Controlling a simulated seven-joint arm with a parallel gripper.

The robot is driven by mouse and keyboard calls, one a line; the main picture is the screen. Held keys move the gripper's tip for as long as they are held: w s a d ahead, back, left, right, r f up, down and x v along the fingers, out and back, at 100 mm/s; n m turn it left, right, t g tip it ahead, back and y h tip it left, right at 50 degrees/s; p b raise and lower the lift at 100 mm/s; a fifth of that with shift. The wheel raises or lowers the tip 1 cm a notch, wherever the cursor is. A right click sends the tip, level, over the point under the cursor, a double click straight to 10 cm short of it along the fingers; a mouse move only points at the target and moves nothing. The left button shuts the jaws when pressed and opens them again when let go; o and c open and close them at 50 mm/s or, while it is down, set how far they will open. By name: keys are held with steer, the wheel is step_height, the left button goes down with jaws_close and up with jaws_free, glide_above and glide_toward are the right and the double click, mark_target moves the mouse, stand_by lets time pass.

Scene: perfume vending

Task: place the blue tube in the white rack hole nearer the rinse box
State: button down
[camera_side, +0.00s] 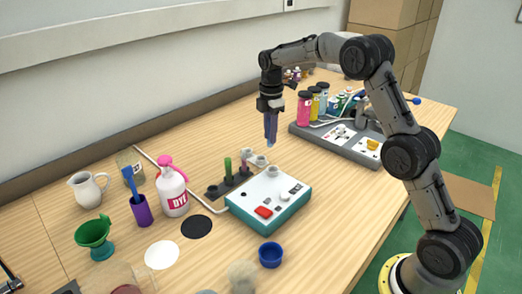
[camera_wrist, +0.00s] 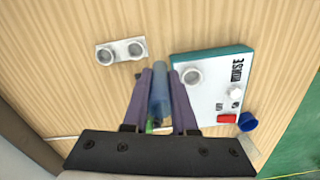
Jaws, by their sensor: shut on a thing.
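My gripper (camera_side: 270,128) is shut on the blue tube (camera_side: 271,145), which hangs upright, its lower end above the table. In the wrist view the blue tube (camera_wrist: 159,92) sits between the two purple-grey fingers (camera_wrist: 160,76). The small white rack (camera_wrist: 122,51) has two round holes and lies ahead of the fingers, to the left of the tube. Its right hole (camera_wrist: 136,49) is nearer the rinse box (camera_wrist: 212,88). In the side view the white rack (camera_side: 254,157) stands behind the rinse box (camera_side: 268,197), below and left of the tube.
A dark rack (camera_side: 229,184) with a green tube stands beside the rinse box. A pink-capped dye bottle (camera_side: 173,190), a purple cup (camera_side: 142,211) and a blue cup (camera_side: 270,255) stand nearby. A grey tray (camera_side: 335,143) with coloured bottles is at the back right.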

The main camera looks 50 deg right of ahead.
steer(key=w+f, duration=0.1)
steer(key=f, duration=0.1)
steer(key=w+f, duration=0.2)
steer(key=w+d+f, duration=0.1)
steer(key=w+f, duration=0.1)
steer(key=shift+s+f, duration=0.1)
steer(key=shift+f, duration=1.4)
steer(key=shift+f, duration=0.1)
steer(key=c, duration=0.7)
jaws_free()
step_height(320, 180, up, 12)
steer(key=shift+r, duration=0.2)
